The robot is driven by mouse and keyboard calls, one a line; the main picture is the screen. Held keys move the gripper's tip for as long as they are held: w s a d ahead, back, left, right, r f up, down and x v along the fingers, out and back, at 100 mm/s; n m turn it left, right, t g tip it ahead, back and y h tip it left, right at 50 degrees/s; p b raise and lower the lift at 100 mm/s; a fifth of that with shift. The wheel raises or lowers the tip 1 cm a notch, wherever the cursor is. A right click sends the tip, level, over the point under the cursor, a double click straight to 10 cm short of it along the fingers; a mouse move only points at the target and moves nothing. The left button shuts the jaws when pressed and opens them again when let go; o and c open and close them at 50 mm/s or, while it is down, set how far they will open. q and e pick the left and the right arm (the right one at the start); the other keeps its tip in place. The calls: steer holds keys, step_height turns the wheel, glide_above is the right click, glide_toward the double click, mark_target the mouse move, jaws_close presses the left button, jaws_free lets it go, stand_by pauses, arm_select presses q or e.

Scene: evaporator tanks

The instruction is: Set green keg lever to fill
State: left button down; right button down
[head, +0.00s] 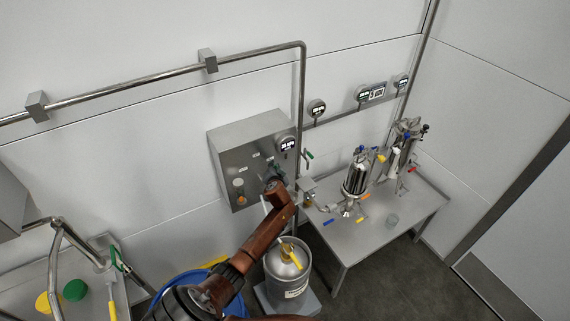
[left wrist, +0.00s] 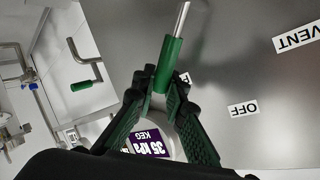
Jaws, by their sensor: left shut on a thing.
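The green keg lever (left wrist: 168,62), a metal stem with a green grip, stands out from the grey panel face in the left wrist view. My left gripper (left wrist: 160,98) is shut on the end of its green grip. The panel carries an OFF label (left wrist: 243,109) and a VENT label (left wrist: 298,37). Another label is mostly hidden behind one finger, its text unreadable. In the head view my left gripper (head: 274,186) is at the lower right of the grey control box (head: 243,165) and covers the lever. My right gripper is not in view.
A round KEG gauge (left wrist: 148,142) reading 35 kPa shows beyond the fingers. A second green-handled lever (left wrist: 82,86) is on pipework at the left. A steel keg (head: 290,283) stands below my arm. A steel table (head: 385,235) with filter vessels is at the right.

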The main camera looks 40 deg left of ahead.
arm_select(q)
steer(key=shift+f, duration=0.25)
steer(key=c, duration=2.4)
jaws_free()
steer(key=o, duration=0.5)
steer(key=shift+r, duration=0.1)
steer(key=shift+c, duration=0.2)
steer(key=shift+d+r, duration=0.1)
steer(key=v, duration=1.2)
steer(key=shift+w, duration=0.15)
steer(key=shift+d, duration=0.1)
